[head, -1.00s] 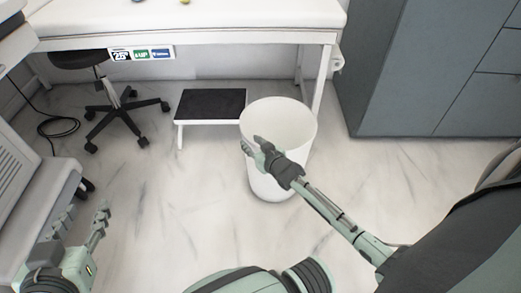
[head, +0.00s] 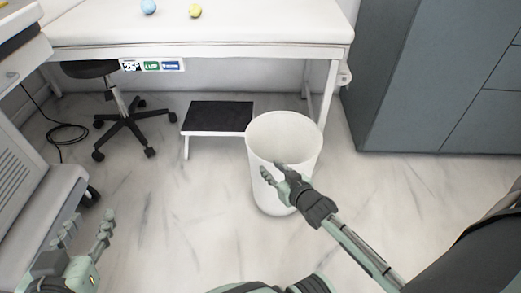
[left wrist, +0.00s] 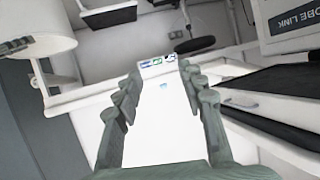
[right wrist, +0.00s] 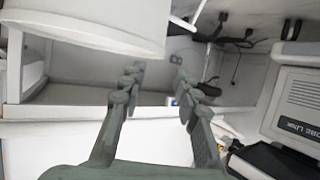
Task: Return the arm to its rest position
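My right gripper (head: 278,176) is in front of the white bin (head: 262,195), over its near side in the head view. Its two fingers are apart with nothing between them, as the right wrist view (right wrist: 155,85) also shows. My left gripper (head: 88,228) is at the lower left of the head view, beside the grey-white machine. Its fingers are apart and empty in the left wrist view (left wrist: 160,90). Whether the right gripper touches the bin cannot be told.
A white exam table (head: 240,32) stands at the back, with a blue ball (head: 148,7) and a yellow ball (head: 195,11) on it. A black step stool (head: 218,116), a wheeled stool (head: 130,118) and a grey cabinet (head: 430,90) stand around. The marble floor before the bin is clear.

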